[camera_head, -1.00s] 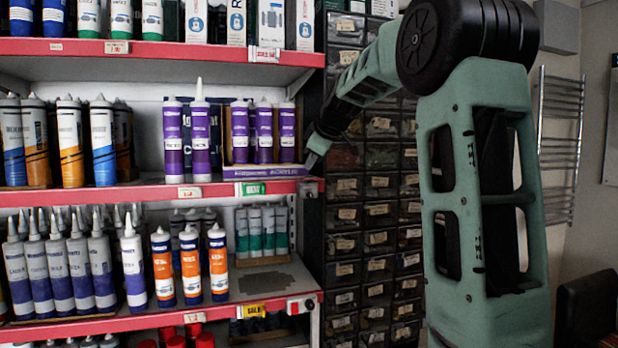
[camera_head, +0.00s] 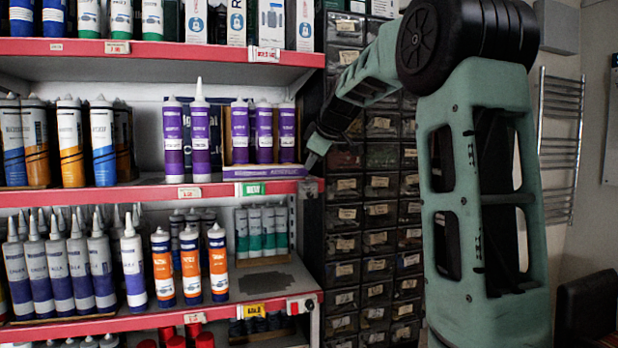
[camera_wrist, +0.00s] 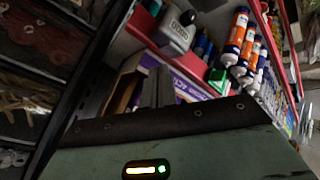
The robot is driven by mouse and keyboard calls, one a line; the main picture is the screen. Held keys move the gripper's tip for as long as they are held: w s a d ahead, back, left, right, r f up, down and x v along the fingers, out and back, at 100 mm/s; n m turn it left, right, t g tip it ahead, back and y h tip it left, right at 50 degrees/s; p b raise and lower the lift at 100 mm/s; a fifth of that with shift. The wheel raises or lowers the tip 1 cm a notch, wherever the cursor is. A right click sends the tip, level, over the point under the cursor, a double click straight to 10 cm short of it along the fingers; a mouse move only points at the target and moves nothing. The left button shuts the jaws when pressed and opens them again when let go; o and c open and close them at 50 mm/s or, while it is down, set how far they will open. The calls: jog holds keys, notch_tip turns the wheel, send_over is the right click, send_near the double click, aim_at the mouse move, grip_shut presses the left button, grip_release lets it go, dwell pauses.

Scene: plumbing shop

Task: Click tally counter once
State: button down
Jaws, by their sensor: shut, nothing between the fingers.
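The tally counter (camera_wrist: 173,32) is a small grey box with a dark number window and a rounded knob, at the red shelf edge in the upper middle of the wrist view. In the head view it is a small grey shape (camera_head: 308,187) at the right end of the middle shelf's red edge. My gripper (camera_head: 313,160) is shut and empty, pointing down just above the counter in the head view. Its fingers show as a grey strip (camera_wrist: 156,88) in the wrist view, apart from the counter in the picture. I cannot tell whether they touch. The number is unreadable.
Purple cartridges (camera_head: 200,138) stand on the middle shelf (camera_head: 130,195) beside my gripper. Orange cartridges (camera_head: 190,265) stand on the lower shelf. A pale box with a dark round part (camera_head: 300,305) sits on that shelf's edge. Dark drawers (camera_head: 375,215) stand close on the right.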

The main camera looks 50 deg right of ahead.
aim_at(312, 177)
jog(key=shift+f, duration=0.1)
jog(key=shift+f+b, duration=0.4)
jog(key=shift+b, duration=0.25)
jog(key=shift+f+b, duration=0.5)
jog(key=shift+b, duration=0.05)
dwell(0.7)
jog(key=shift+r+p, duration=0.65)
jog(key=shift+r, duration=0.35)
jog(key=shift+r+p, duration=1.95)
jog(key=shift+r, duration=1.05)
